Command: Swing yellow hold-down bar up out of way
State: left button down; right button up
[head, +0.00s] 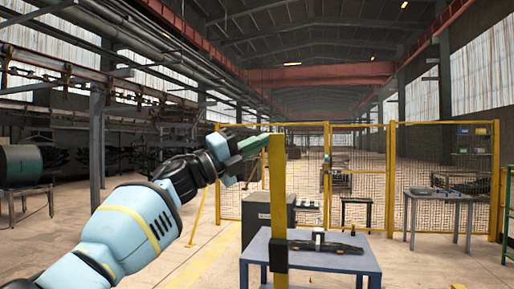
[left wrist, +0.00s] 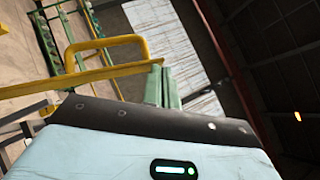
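The yellow hold-down bar (head: 277,190) stands nearly upright in the middle of the head view, with a black band low on it. In the left wrist view the yellow bar (left wrist: 90,78) runs across the left half, with a yellow loop handle (left wrist: 105,43) on it. My left gripper (head: 254,145) reaches in from the left with green fingers. Its tips are at the bar's upper left edge, partly hidden by it. In the left wrist view the fingers (left wrist: 163,86) lie close together, with the bar's end by their tips; I cannot tell if they touch. My right gripper is not in view.
A blue table (head: 345,263) with a dark long part (head: 325,246) on it stands behind the bar. A grey cabinet (head: 268,213) is behind that. A yellow mesh fence (head: 415,160) crosses the back. A grey table (head: 440,196) stands at right. The floor between is clear.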

pick_arm(q)
jog(key=shift+s+d+r, duration=0.1)
jog(key=shift+s+r, duration=0.05)
jog(key=shift+s, duration=0.05)
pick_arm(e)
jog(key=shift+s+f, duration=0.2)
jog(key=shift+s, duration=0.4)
pick_arm(q)
jog(key=v, duration=0.7)
jog(key=shift+a+p, duration=0.35)
jog(key=shift+p, duration=0.05)
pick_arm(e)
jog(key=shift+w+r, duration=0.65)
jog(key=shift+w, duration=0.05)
pick_arm(q)
jog(key=shift+s, duration=0.15)
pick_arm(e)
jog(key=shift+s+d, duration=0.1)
